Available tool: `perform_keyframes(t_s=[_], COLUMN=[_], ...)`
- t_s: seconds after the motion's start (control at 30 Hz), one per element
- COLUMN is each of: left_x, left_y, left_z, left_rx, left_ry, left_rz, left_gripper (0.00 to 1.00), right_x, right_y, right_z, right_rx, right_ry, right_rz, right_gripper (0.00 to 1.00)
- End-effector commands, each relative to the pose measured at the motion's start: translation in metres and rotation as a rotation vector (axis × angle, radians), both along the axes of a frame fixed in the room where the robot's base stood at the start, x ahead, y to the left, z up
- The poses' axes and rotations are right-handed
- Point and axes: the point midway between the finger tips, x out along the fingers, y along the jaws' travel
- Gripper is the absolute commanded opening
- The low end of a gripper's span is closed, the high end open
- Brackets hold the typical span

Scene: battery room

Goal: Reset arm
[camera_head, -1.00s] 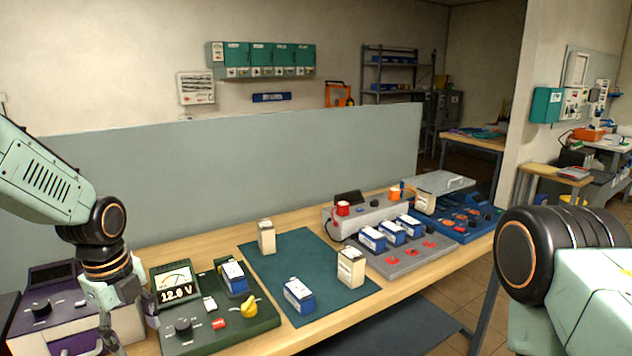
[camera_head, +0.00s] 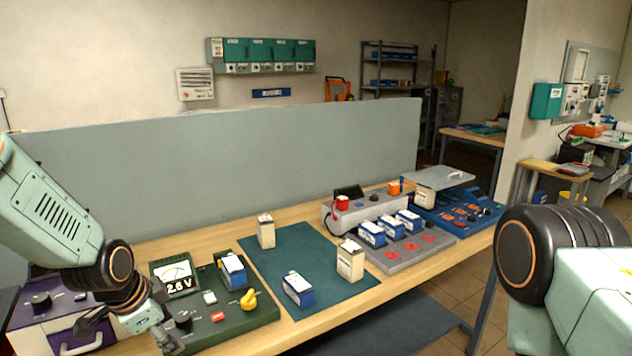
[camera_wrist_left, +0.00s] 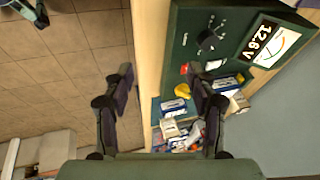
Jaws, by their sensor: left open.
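My left arm comes in from the left in the head view. Its gripper (camera_head: 128,332) is open and empty, low in front of the green tester panel's left end. In the left wrist view the two dark fingers (camera_wrist_left: 160,78) are spread apart with nothing between them. The tester panel (camera_head: 240,312) has a black knob (camera_head: 183,320), a yellow knob (camera_head: 249,299) and a meter (camera_head: 174,274); the meter reads 12.6 V in the wrist view (camera_wrist_left: 267,42). My right arm shows at the right edge of the head view; its gripper is out of view.
A purple-fronted unit (camera_head: 50,312) stands at the bench's left end. A dark mat (camera_head: 308,262) carries white and blue batteries. A grey tray (camera_head: 392,263) with several batteries and a blue station (camera_head: 450,222) stand farther right. A grey partition (camera_head: 220,165) runs behind the bench.

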Motion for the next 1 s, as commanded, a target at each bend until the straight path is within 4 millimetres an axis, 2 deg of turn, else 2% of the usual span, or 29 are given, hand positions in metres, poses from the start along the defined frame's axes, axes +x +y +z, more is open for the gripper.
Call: perform_keyframes(t_s=[0.03,0.17,0.27,0.3,0.4,0.47,0.6,0.7,0.8,0.9,1.0], left_x=[-0.011,-0.041,-0.077,-0.095,-0.142,-0.173,-0.247,-0.295,-0.330,-0.346,-0.353], left_y=[-0.007,-0.022,-0.031,-0.034,-0.039,-0.041,-0.044,-0.046,-0.047,-0.048,-0.048], left_z=[-0.025,-0.077,-0.125,-0.146,-0.191,-0.215,-0.264,-0.289,-0.308,-0.321,-0.324], left_rx=[-0.044,-0.162,-0.240,-0.264,-0.300,-0.302,-0.253,-0.192,-0.144,-0.122,-0.114], left_ry=[0.007,0.013,0.038,0.054,0.094,0.124,0.215,0.297,0.369,0.402,0.418], left_rz=[0.096,0.363,0.576,0.658,0.833,0.912,1.007,1.008,0.999,0.992,0.993], left_gripper=[0.57,0.57,0.57,0.57,0.57,0.57,0.57,0.57,0.57,0.57,0.57], right_x=[0.000,0.000,0.000,0.000,-0.001,-0.001,-0.001,-0.001,-0.001,-0.001,-0.001], right_y=[0.000,0.000,0.000,0.000,0.000,0.000,0.000,0.000,0.000,0.000,0.000], right_z=[-0.009,-0.025,-0.040,-0.047,-0.064,-0.074,-0.097,-0.110,-0.120,-0.126,-0.127], right_rx=[0.000,0.000,0.000,0.000,0.000,0.000,0.000,0.000,0.000,0.000,0.000], right_ry=[0.000,0.001,0.001,0.001,0.001,0.001,0.001,0.001,0.001,0.001,0.001], right_rz=[0.000,0.000,0.000,0.000,0.000,0.000,0.000,0.000,0.000,0.000,0.000], right_gripper=[0.40,0.40,0.40,0.40,0.40,0.40,0.40,0.40,0.40,0.40,0.40])
